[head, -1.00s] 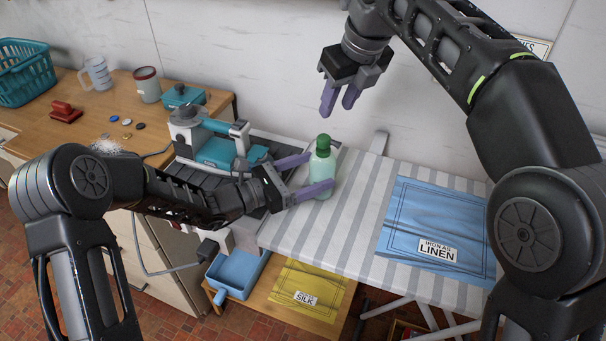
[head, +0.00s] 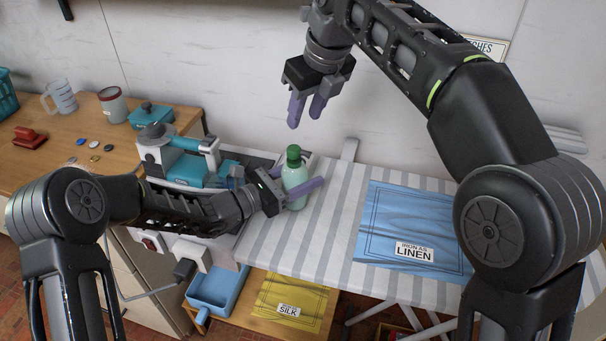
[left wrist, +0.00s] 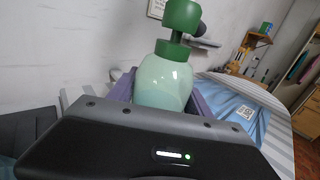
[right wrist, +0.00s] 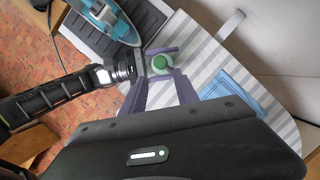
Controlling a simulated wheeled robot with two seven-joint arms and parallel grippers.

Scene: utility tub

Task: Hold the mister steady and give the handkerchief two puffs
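The mister is a pale green bottle (head: 295,180) with a dark green top, upright at the left end of the striped ironing board (head: 335,215). My left gripper (head: 297,187) has its purple fingers on either side of the bottle. In the left wrist view the bottle (left wrist: 162,82) fills the space between the fingers, which look pressed to it. A blue cloth (head: 400,215) lies flat on the board, with a label reading "IRON AS LINEN". My right gripper (head: 306,112) is above and behind the mister, pointing down, fingers apart and empty. In the right wrist view the green top (right wrist: 161,61) shows between its fingertips.
A teal and grey iron (head: 188,165) stands left of the mister. A yellow cloth (head: 290,300) labelled "SILK" and a blue tray (head: 216,288) are on a lower surface. A wooden counter (head: 60,150) holds a mug, a tin and buttons. The board between mister and blue cloth is clear.

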